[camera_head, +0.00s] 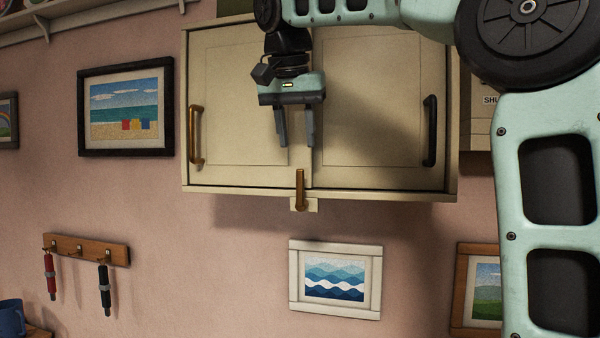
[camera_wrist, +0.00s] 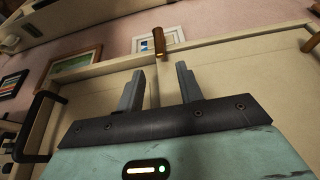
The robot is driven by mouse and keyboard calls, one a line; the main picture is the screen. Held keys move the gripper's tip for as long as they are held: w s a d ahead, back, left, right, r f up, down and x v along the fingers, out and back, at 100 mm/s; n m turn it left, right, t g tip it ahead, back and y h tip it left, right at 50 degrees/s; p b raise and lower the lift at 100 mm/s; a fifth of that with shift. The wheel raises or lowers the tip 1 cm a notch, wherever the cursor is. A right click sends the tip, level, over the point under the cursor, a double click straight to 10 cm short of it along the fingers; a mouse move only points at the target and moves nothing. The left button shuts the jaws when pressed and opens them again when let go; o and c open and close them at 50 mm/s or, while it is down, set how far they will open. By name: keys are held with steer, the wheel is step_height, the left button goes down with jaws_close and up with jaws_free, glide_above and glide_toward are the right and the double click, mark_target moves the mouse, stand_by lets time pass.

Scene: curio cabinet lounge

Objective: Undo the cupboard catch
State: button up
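The cream cupboard (camera_head: 375,100) hangs on the pink wall with two doors, both shut. Its catch (camera_head: 300,188) is a brass-brown bar standing upright on a small plate at the bottom edge, across the line where the doors meet. The catch also shows in the wrist view (camera_wrist: 159,42), beyond my fingertips. My gripper (camera_head: 297,144) is in front of the doors, just above the catch, pointing down. Its fingers are apart with nothing between them; in the wrist view my gripper (camera_wrist: 160,75) is open too. The fingers look clear of the catch.
A brass handle (camera_head: 195,135) is on the left door and a dark handle (camera_head: 430,131) on the right door. A white-framed picture (camera_head: 335,278) hangs below the cupboard. A hook rack (camera_head: 86,248) is at lower left.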

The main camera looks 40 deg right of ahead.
mark_target(300, 171)
steer(key=p+x, duration=0.1)
steer(key=x, duration=0.7)
jaws_close()
